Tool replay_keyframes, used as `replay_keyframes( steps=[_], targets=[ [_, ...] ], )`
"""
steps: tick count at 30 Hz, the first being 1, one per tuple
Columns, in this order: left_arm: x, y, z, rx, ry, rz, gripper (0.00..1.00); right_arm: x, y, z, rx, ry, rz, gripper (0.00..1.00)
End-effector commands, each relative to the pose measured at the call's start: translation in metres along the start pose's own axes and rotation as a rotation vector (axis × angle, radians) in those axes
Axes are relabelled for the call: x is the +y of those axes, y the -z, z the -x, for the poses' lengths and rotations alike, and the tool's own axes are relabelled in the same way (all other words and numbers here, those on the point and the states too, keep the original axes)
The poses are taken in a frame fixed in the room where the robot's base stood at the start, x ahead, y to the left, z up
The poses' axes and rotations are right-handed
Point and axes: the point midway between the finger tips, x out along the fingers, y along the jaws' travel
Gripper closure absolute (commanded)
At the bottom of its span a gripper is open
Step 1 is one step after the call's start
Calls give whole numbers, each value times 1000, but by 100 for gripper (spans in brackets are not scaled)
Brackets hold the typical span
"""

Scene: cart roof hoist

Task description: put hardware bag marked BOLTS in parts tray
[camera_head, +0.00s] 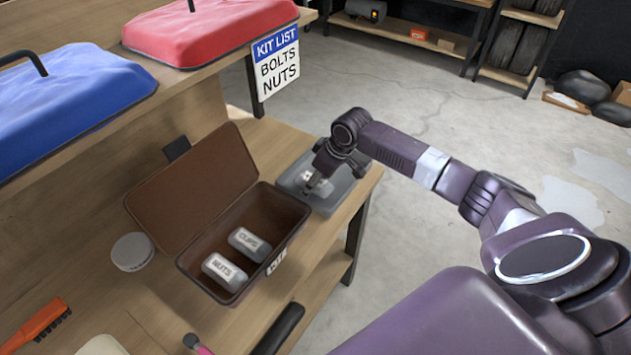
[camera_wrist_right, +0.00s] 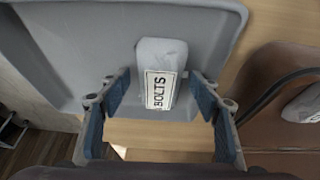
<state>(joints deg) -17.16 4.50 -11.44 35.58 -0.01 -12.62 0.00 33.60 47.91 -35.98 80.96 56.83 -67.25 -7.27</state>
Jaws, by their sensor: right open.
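The grey hardware bag marked BOLTS (camera_wrist_right: 161,62) lies in the grey parts tray (camera_wrist_right: 75,50). In the head view the tray (camera_head: 345,190) stands at the bench's right edge, and the pale bag (camera_head: 322,187) shows partly below my gripper. My right gripper (camera_head: 318,178) is over the tray. In the right wrist view my gripper (camera_wrist_right: 160,98) is open, its blue-padded fingers apart on either side of the bag's label end and clear of it. My left gripper is not in view.
Left of the tray is an open brown box (camera_head: 187,262) holding bags marked NUTS (camera_head: 222,270) and CLIPS (camera_head: 249,243). A KIT LIST sign (camera_head: 277,62) hangs from the shelf above. A white round tub (camera_head: 132,251) and an orange brush (camera_head: 38,325) lie further left.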

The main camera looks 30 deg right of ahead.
Motion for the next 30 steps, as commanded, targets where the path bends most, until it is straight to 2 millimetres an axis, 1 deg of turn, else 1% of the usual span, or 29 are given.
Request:
replay_keyframes(
  steps=[5, 8, 11, 18, 21, 25, 30],
  targets=[
    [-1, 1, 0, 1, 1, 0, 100, 1, 2, 4, 1, -2, 0, 43],
    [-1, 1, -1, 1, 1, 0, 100, 2, 1, 14, 1, -3, 1, 43],
    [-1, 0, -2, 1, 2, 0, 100, 2, 1, 32, 2, -3, 2, 43],
    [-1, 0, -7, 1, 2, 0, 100, 2, 1, 84, 2, -3, 1, 43],
    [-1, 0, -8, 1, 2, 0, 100, 1, 1, 101, 1, -3, 1, 43],
    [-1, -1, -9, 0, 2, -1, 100, 1, 2, 116, 1, -2, 0, 43],
    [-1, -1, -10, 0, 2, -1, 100, 0, 2, 123, 1, 1, 0, 43]
  ],
)
